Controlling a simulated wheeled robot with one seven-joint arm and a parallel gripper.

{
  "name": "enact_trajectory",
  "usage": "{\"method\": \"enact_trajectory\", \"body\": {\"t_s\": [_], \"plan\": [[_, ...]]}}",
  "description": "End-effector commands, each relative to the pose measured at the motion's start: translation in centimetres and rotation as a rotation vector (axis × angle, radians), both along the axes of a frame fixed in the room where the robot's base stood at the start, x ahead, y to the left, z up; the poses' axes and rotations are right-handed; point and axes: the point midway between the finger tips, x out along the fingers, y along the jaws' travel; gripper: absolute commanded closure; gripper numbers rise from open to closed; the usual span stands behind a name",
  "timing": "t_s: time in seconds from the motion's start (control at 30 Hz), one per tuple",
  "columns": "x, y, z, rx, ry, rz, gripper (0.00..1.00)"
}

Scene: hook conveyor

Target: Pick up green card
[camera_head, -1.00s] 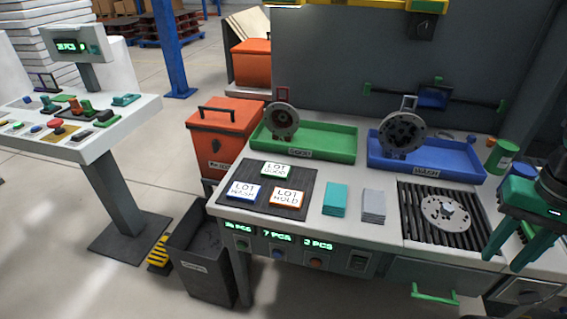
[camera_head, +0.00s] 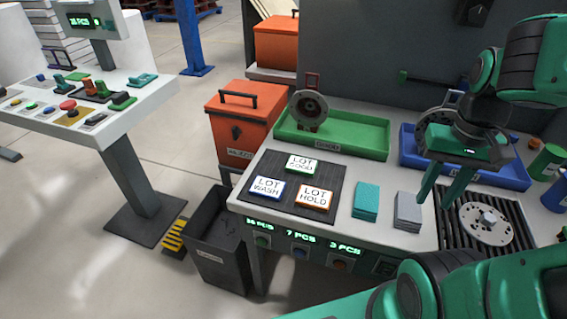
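The green-edged card marked LOT GOOD (camera_head: 303,164) lies flat on a dark mat (camera_head: 325,171) on the workbench. A blue-edged LOT WASH card (camera_head: 267,188) and an orange-edged LOT HOLD card (camera_head: 315,198) lie on the same mat, in front of it. My gripper (camera_head: 444,200) points down at the right, well to the right of the cards. Its two green fingers are apart with nothing between them, above the bench between the grey stack and the roller grate.
Teal (camera_head: 366,200) and grey (camera_head: 408,211) stacks lie right of the mat. Green (camera_head: 375,136) and blue (camera_head: 512,172) trays stand behind. A metal disc (camera_head: 487,220) sits on the grate. A dark bin (camera_head: 218,238) and an orange box (camera_head: 240,125) stand left of the bench.

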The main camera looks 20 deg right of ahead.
Motion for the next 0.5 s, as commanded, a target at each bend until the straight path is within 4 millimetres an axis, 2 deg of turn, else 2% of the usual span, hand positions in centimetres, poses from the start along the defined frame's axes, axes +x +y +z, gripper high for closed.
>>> {"method": "enact_trajectory", "body": {"t_s": [0.27,0.37,0.43,0.47,0.5], "plan": [[0.0,0.0,0.0,0.000,0.000,-0.001,0.69],[-0.5,0.0,0.3,0.000,-0.007,0.006,0.50],[-0.6,0.1,0.6,0.001,-0.021,0.035,0.33],[-0.1,0.1,0.6,0.002,-0.024,0.058,0.27],[0.7,0.2,0.6,0.003,-0.031,0.101,0.27]]}}
